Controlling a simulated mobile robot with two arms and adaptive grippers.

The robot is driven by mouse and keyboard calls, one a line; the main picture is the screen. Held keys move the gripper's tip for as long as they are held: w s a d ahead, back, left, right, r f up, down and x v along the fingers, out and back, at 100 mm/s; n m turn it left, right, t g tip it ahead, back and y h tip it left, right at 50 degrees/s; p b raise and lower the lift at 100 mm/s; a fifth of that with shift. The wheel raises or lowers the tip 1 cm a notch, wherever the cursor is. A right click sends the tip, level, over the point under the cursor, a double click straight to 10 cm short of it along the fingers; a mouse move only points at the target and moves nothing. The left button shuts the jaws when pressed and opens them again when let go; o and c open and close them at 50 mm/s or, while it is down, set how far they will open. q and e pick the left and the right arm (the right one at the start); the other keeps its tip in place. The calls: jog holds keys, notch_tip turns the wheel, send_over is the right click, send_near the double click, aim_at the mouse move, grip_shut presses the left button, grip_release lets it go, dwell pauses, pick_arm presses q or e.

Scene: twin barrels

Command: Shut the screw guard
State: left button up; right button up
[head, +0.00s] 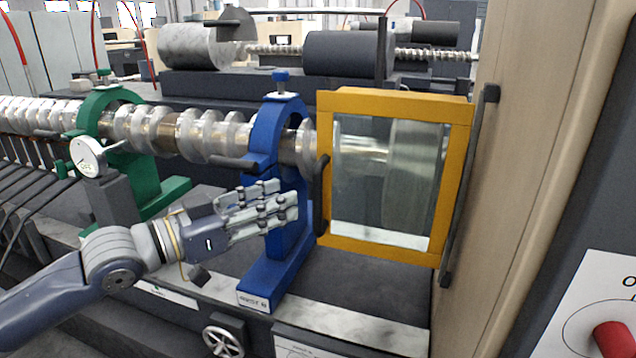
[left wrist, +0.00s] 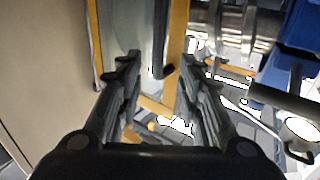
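The screw guard (head: 395,105) is a yellow frame with a clear window, at the right of the head view beside the beige panel. A dark upright handle (head: 320,190) is on its left edge. In the left wrist view, the guard's yellow upright (left wrist: 178,45) and the dark handle (left wrist: 160,40) show ahead, between the fingertips in the picture. My left gripper (head: 288,200) is left of the handle, in front of the blue stand, and is open with nothing between its fingers. I cannot tell the exact gap to the handle. My right gripper is not in view.
A blue stand (head: 275,270) and a green stand (head: 105,110) surround a long shiny screw (head: 210,135). A dial gauge (head: 88,157) is at the left. A beige panel (head: 535,150) with a black upright bar (head: 466,190) borders the guard. A red knob (head: 614,338) is at lower right.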

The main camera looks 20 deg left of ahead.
pick_arm(q)
jog(key=p+x, duration=0.3)
jog(key=x, duration=0.5)
jog(key=shift+d, duration=0.15)
jog(key=shift+w+d+p, duration=0.25)
jog(key=shift+w+p, duration=0.1)
grip_shut()
